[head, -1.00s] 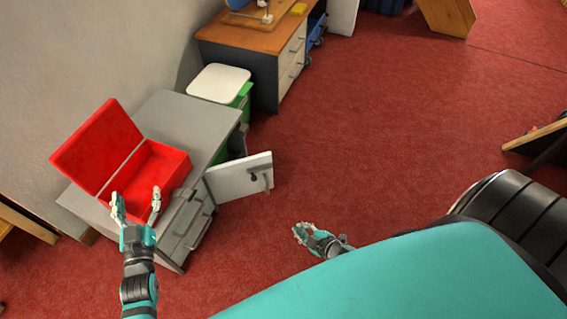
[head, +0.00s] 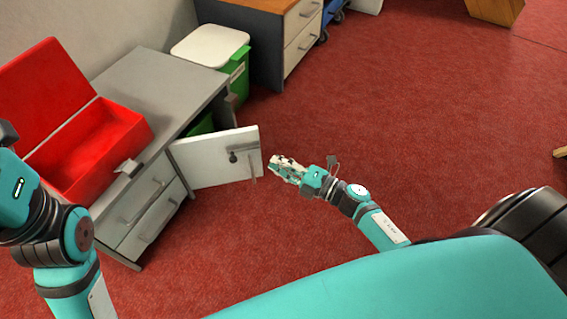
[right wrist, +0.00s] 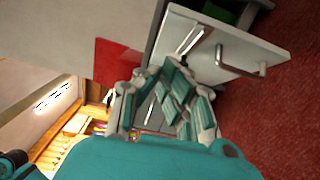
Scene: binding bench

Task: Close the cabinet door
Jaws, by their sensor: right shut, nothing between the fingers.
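The white cabinet door (head: 210,160) stands open, swung out from the grey cabinet (head: 150,85) on its right side. Its handle (head: 243,152) is near the free edge. The door also shows in the right wrist view (right wrist: 275,58), at the upper right. My right gripper (head: 278,163) is shut and empty, just right of the door's free edge, with a small gap in the picture. Its fingers (right wrist: 165,100) fill the middle of the right wrist view. My left arm is at the left of the head view; its gripper is out of frame.
An open red box (head: 85,150) sits on the cabinet top. Drawers (head: 145,215) are shut beside the door opening. A green bin with a white lid (head: 210,45) and a wooden-topped desk (head: 262,45) stand behind. Red floor right of the door is clear.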

